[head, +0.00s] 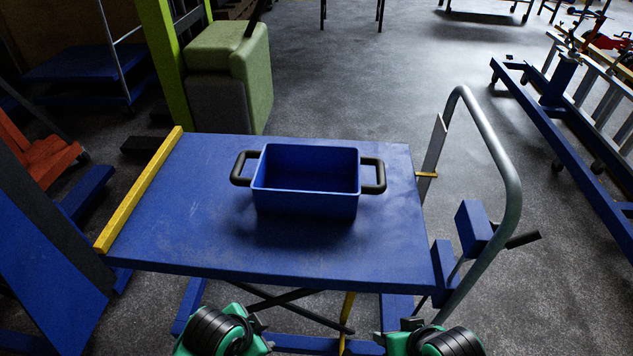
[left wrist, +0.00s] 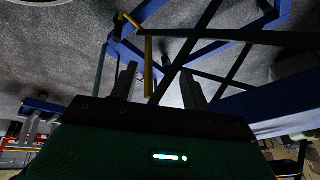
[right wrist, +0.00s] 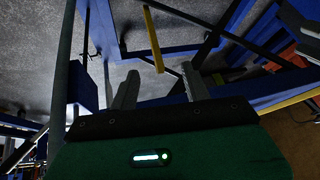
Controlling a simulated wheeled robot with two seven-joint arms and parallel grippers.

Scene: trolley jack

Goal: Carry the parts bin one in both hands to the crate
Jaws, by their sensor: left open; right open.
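The parts bin (head: 305,201) is an open blue box with a black handle on each side. It stands upright on the blue top of a lift table (head: 200,235), and its inside looks empty. My left gripper (head: 250,318) is at the bottom of the head view, below the table's near edge and apart from the bin. It is open and empty in the left wrist view (left wrist: 158,78). My right gripper (head: 402,328) is also below the near edge, further right, and open and empty in the right wrist view (right wrist: 160,78). I cannot identify the crate.
A yellow strip (head: 140,190) edges the table's left side. A curved grey push handle (head: 497,160) rises at its right. A green padded seat (head: 232,70) and a green post (head: 165,70) stand behind. Open grey floor (head: 350,85) lies beyond the table.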

